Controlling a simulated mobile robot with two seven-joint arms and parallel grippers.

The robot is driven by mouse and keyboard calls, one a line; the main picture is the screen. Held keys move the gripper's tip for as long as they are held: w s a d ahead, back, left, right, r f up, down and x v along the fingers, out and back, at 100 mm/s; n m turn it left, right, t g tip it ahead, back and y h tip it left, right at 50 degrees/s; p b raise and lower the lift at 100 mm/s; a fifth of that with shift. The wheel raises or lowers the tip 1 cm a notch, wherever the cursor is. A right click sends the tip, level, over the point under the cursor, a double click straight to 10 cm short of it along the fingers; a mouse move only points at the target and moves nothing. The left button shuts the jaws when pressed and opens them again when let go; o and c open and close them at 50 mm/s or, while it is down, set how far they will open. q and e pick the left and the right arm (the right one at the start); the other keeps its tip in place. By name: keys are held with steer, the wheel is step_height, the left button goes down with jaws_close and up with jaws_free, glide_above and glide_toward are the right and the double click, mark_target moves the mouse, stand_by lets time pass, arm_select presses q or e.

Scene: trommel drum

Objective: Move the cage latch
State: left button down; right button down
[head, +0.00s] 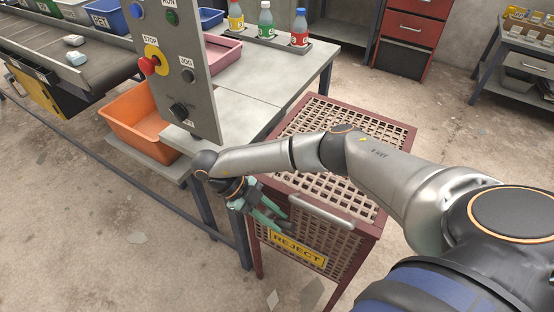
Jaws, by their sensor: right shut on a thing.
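The reject cage (375,125) is a dark red frame with a lattice top and front and a yellow REJECT plate (298,249). A light grey bar handle (320,212) runs along the top of its front. My right gripper (278,216), with green fingers, is at the upper left of the cage front, left of the handle. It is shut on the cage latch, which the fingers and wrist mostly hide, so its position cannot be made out. My left gripper is not in view.
A grey control panel (180,60) with a red stop button (149,66) stands close to the left of my right forearm. A grey table (270,82) with bottles adjoins the cage. An orange bin (140,122) sits left.

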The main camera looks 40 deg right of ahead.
steer(key=shift+w+a+r+g+h, duration=0.15)
steer(key=shift+w+r+g+h, duration=0.1)
steer(key=shift+w+g+h, duration=0.25)
steer(key=shift+g, duration=0.4)
steer(key=shift+r+g, duration=0.1)
steer(key=shift+g, duration=0.2)
steer(key=shift+a+h, duration=0.1)
steer(key=shift+h, duration=0.2)
